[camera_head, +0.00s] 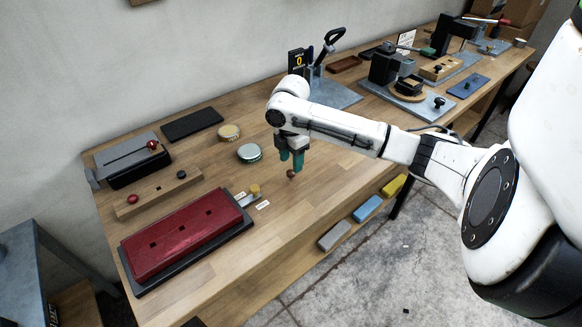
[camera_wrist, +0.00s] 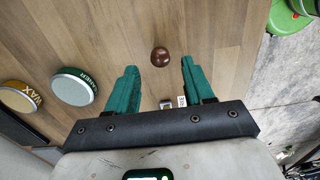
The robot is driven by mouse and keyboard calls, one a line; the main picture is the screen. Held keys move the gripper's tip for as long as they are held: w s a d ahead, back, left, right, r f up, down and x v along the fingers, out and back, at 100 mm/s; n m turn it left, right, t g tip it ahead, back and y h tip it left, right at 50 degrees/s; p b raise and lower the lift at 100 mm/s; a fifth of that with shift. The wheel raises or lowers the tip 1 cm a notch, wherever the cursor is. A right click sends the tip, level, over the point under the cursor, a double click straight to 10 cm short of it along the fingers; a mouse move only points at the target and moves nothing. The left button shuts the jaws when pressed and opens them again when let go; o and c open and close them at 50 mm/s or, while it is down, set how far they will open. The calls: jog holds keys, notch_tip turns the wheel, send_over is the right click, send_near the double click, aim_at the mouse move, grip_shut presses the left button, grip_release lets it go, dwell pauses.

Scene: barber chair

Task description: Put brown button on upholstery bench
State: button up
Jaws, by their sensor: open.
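The brown button (camera_head: 291,174) is a small, shiny, round piece on the wooden workbench top, near the front edge. In the wrist view the brown button (camera_wrist: 160,57) shows between and just beyond the fingertips, apart from both. My gripper (camera_head: 291,162) has green fingers pointing down over it; they are open and empty, as the wrist view of my gripper (camera_wrist: 159,68) also shows. A long red padded block (camera_head: 185,232) with dark square holes lies on a black base at the bench's front left. I cannot tell whether this block or the whole workbench is the upholstery bench.
A wooden strip (camera_head: 130,207) with red and dark buttons lies behind the red block. Two round tins, including a green-edged one (camera_head: 249,153), stand left of my gripper. A lever press (camera_head: 330,92) and other tools fill the back right. Bench top around the button is clear.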

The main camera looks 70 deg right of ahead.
aim_at(291, 171)
notch_tip(291, 171, up, 8)
jog(key=shift+r+b, duration=0.25)
jog(key=shift+b, duration=0.2)
